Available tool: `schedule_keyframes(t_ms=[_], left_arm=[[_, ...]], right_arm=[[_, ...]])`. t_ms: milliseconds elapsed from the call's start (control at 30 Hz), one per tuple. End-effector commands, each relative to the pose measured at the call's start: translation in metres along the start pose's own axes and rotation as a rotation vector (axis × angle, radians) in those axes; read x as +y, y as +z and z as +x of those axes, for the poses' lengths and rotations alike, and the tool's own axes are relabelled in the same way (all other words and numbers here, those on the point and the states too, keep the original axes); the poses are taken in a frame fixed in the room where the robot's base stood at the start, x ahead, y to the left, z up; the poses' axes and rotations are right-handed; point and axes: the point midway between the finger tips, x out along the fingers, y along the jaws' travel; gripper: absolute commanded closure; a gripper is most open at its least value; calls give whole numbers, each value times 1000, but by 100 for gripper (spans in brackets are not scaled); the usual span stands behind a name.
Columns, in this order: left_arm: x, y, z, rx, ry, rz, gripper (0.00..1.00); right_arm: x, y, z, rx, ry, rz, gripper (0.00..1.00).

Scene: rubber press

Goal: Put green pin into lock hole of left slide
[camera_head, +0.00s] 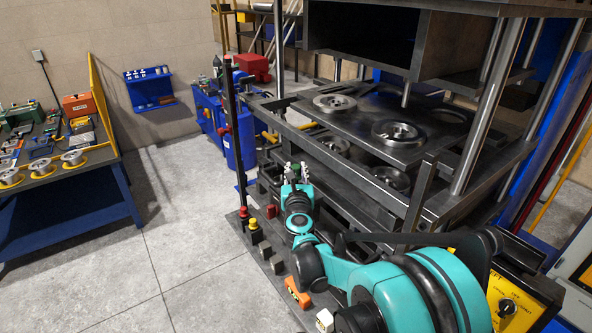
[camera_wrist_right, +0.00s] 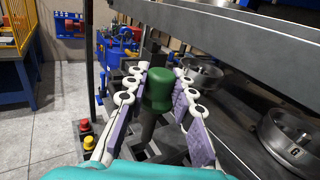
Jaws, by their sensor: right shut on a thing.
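The green pin (camera_wrist_right: 158,88) stands roughly upright between the two fingers of my right gripper (camera_wrist_right: 158,76) in the right wrist view. The fingers are shut on its green head. A dark shaft shows below the head, over dark metal blocks of the press frame. In the head view my right gripper (camera_head: 297,170) is at the left side of the press, with a bit of green between its fingers. The lock hole and the shaft's lower end are not clearly seen, so I cannot tell whether the shaft is in the hole. My left gripper is not in view.
The press (camera_head: 430,160) with round metal moulds (camera_head: 397,132) stands to the right, close to the gripper. A red button (camera_head: 244,212) and a yellow button (camera_head: 253,224) stand at its left edge. A blue workbench (camera_head: 80,205) is at far left, with free floor between.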

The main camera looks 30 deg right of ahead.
Motion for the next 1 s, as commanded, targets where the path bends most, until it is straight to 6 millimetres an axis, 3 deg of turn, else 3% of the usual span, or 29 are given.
schedule_keyframes(t_ms=[1000], left_arm=[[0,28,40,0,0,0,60]], right_arm=[[0,-56,0,0,0,0,100]])
